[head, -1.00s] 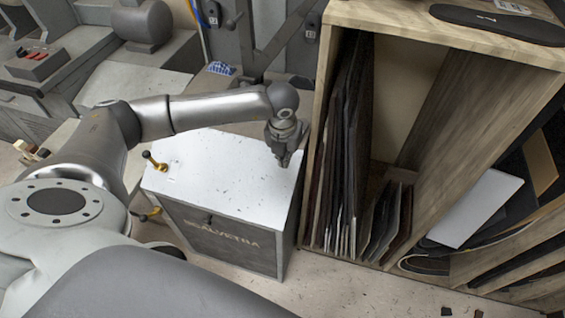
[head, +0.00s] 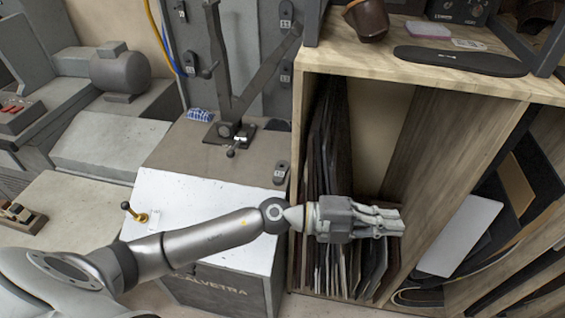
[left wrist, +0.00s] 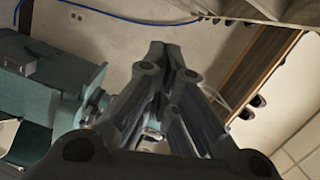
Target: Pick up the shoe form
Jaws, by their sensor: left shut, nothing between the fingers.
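My left gripper (head: 400,222) is shut and empty in the head view. It points right, in front of the open wooden shelf unit (head: 310,45). Its closed fingers also fill the middle of the left wrist view (left wrist: 166,55). A brown, glossy, shoe-like piece (head: 367,20) stands on top of the shelf unit at the back, cut off by the upper frame edge. I cannot tell for sure whether it is the shoe form. My gripper is well below and apart from it. My right gripper is not in view.
Dark upright sheets fill the shelf's left compartment. A white-topped cabinet (head: 190,195) with a brass-based knob (head: 135,213) stands left, below a grey metal stand (head: 230,130).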

